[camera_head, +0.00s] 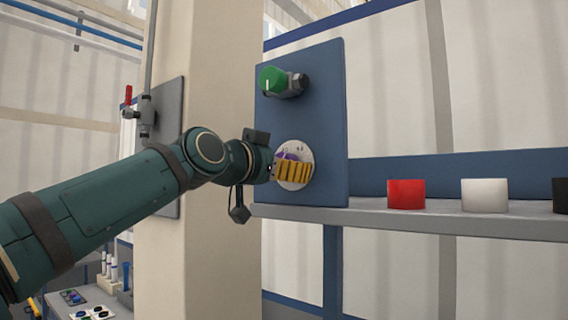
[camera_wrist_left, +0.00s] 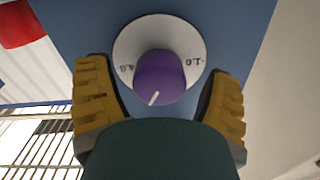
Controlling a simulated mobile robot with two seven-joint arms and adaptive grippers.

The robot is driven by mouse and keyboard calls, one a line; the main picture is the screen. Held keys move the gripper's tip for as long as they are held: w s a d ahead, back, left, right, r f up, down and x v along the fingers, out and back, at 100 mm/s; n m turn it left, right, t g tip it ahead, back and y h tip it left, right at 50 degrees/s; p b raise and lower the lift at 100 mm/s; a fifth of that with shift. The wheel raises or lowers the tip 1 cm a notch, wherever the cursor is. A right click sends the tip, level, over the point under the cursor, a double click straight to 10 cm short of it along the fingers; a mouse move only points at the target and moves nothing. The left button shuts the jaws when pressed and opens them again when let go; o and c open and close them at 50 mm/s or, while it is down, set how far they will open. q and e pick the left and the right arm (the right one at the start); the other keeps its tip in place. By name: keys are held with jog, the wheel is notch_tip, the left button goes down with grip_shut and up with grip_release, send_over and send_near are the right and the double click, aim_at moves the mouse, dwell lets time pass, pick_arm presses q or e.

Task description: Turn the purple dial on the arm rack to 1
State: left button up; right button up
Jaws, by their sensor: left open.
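The purple dial (camera_wrist_left: 162,78) sits on a round white plate (camera_wrist_left: 126,45) fixed to the blue panel (camera_head: 325,110). In the left wrist view, its white pointer line points down and slightly left. A mark like "1.0" shows at the plate's right and one like "4.0" at its left. My left gripper (camera_wrist_left: 160,100) is open, with its yellow fingers on both sides of the dial and a visible gap to each side. In the head view, the left gripper (camera_head: 291,169) covers most of the dial (camera_head: 284,156). My right gripper is not in view.
A green knob (camera_head: 271,79) with a dark fitting (camera_head: 298,84) is higher on the panel. A grey shelf (camera_head: 440,221) to the right holds a red cylinder (camera_head: 406,194), a white one (camera_head: 485,195) and a black one (camera_head: 561,195). A beige column (camera_head: 200,240) stands behind my left arm.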

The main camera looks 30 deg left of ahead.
pick_arm(q)
jog(key=shift+w, duration=0.35)
jog(key=shift+c, duration=0.3)
jog(key=c, duration=1.1)
